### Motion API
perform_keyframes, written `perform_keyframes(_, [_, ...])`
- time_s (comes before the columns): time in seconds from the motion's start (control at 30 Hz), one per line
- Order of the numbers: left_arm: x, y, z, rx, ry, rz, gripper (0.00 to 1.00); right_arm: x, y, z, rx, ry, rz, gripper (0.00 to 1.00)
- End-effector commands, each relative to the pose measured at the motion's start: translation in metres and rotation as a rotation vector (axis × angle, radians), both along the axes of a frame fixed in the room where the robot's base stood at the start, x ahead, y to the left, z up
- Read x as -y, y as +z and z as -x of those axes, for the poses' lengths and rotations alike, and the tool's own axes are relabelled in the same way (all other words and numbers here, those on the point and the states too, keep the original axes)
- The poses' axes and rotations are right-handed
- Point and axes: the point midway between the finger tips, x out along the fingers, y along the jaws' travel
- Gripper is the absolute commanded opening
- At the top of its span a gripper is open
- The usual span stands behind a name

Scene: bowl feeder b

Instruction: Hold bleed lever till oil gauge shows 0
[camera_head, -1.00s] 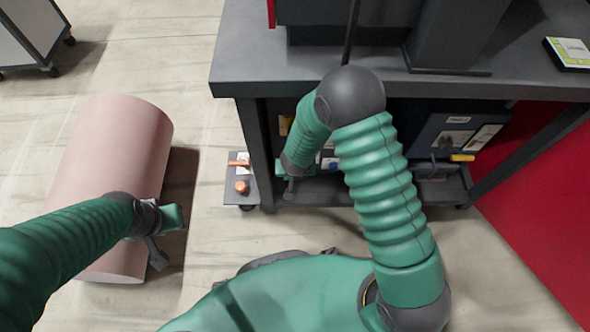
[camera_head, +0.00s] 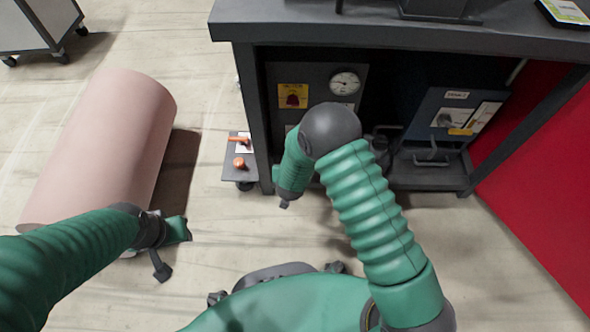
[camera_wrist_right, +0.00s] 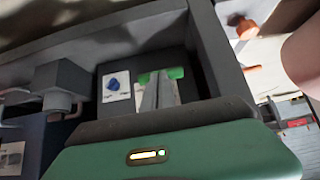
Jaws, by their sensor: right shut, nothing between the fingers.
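A round white dial gauge (camera_head: 345,83) sits on the dark panel under the bench, its reading too small to make out. Left of the bench leg, a low plate carries an orange lever-like handle (camera_head: 239,139) and an orange knob (camera_head: 240,162). Which part is the bleed lever, I cannot tell. In the head view my right forearm hangs in front of the bench, right of the plate. In the right wrist view my right gripper (camera_wrist_right: 160,76) is shut and empty; a blue knob (camera_wrist_right: 112,84) on a white card appears beside it. My left gripper (camera_head: 170,246) is left, over the floor; its jaw state is unclear.
A yellow label with a dark red knob (camera_head: 292,96) is left of the gauge. A blue-grey box (camera_head: 450,125) stands under the bench (camera_head: 400,38). A large pink cylinder (camera_head: 110,140) lies left, close to my left arm. A red panel (camera_head: 545,180) is right.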

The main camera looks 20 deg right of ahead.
Motion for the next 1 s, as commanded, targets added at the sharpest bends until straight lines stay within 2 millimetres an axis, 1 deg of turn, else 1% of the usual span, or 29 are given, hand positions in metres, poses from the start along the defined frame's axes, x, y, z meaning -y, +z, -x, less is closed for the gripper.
perform_keyframes(0.1, [0.000,0.000,0.000,0.001,0.000,0.000,0.36,0.000,-0.015,-0.005,0.001,-0.001,0.002,0.00])
perform_keyframes(0.3, [0.000,0.002,0.000,0.001,0.000,0.000,0.36,0.000,-0.042,-0.006,-0.003,-0.001,0.001,0.00])
perform_keyframes(0.6, [0.000,0.000,0.000,0.001,0.000,0.000,0.36,0.001,-0.073,-0.010,-0.003,-0.001,0.000,0.00])
perform_keyframes(0.7, [0.000,0.000,0.000,0.001,0.000,0.000,0.36,0.001,-0.076,-0.012,-0.002,-0.001,-0.001,0.00])
perform_keyframes(1.0, [0.000,0.000,0.000,0.001,0.000,0.000,0.36,0.001,-0.075,-0.012,-0.001,-0.001,0.000,0.00])
